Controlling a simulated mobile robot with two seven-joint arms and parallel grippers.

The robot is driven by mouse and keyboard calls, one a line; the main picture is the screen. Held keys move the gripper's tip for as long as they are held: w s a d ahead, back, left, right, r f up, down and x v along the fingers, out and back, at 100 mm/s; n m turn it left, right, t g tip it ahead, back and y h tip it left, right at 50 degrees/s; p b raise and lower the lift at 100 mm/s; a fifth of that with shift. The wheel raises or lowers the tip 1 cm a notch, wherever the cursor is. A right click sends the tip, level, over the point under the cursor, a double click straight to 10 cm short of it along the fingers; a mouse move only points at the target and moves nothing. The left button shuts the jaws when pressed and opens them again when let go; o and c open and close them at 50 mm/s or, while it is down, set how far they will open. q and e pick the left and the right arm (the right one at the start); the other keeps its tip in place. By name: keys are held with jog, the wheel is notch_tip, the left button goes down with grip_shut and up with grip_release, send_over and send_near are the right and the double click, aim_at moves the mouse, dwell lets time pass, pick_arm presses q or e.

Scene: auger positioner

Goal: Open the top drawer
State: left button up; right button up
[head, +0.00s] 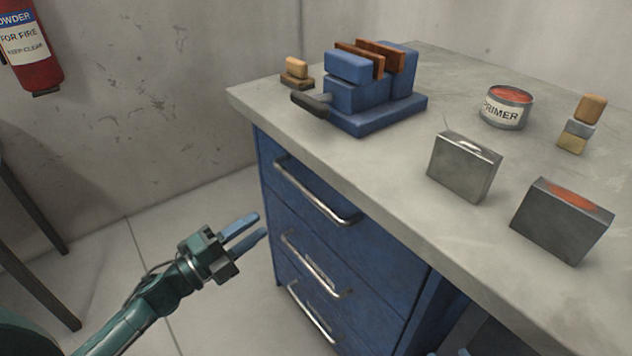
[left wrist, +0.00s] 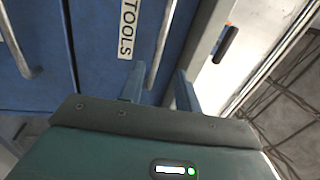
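The top drawer (head: 290,190) is the uppermost blue front of the cabinet under the worktop, and it looks closed. It has a metal bar handle (head: 318,194). In the left wrist view a blue front with a TOOLS label (left wrist: 128,28) and a bar handle (left wrist: 162,42) lies ahead of my fingers. My left gripper (head: 248,234) is open and empty, its two fingers apart. In the head view it is left of the cabinet, lower in the picture than the top handle, pointing toward the drawers and apparently not touching them. My right gripper is not in view.
Two lower drawers have handles (head: 315,264) (head: 310,312). The worktop (head: 400,165) overhangs the drawers and carries a blue vise (head: 375,95), a primer can (head: 507,106), two metal boxes (head: 465,168) (head: 562,222) and small blocks.

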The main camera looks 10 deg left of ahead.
aim_at(304, 187)
pick_arm(q)
jog(key=shift+m, duration=0.4)
jog(key=x, duration=1.3)
jog(key=shift+w, duration=0.4)
grip_shut()
